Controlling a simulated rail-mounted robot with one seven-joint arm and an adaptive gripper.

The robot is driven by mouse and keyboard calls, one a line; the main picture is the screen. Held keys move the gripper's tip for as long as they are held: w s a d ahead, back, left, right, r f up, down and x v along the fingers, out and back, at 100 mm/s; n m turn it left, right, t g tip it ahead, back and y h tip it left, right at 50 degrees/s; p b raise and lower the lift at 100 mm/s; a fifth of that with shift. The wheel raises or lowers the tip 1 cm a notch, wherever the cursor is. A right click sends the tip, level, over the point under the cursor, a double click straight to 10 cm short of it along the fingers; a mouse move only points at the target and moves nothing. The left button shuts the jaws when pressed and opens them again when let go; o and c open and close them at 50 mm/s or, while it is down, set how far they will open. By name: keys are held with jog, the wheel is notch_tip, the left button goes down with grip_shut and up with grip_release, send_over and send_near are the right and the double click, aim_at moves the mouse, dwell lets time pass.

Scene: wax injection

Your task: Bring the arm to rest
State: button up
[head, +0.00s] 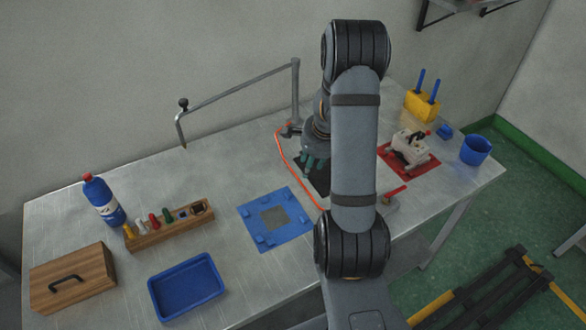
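My arm stands upright at the middle of the head view, in front of the metal table (75,205). My gripper (312,165) hangs down at the left side of the arm, with its teal fingers over or near a black patch (318,183) on the table. The arm link hides part of the gripper and the table behind it. The fingers are too small and dark to tell whether they are open or shut. I see nothing clearly held.
A blue square fixture (290,210), blue tray (187,287), wooden rack (165,232), wooden box (92,263) and blue bottle (104,201) stand left. A bent metal arm (240,86) rises behind. A grey block (410,147) on a red mat (424,170), yellow holder (422,106) and blue cup (475,150) stand right.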

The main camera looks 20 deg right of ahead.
jog(key=shift+w+a, duration=0.2)
jog(key=shift+a, duration=0.5)
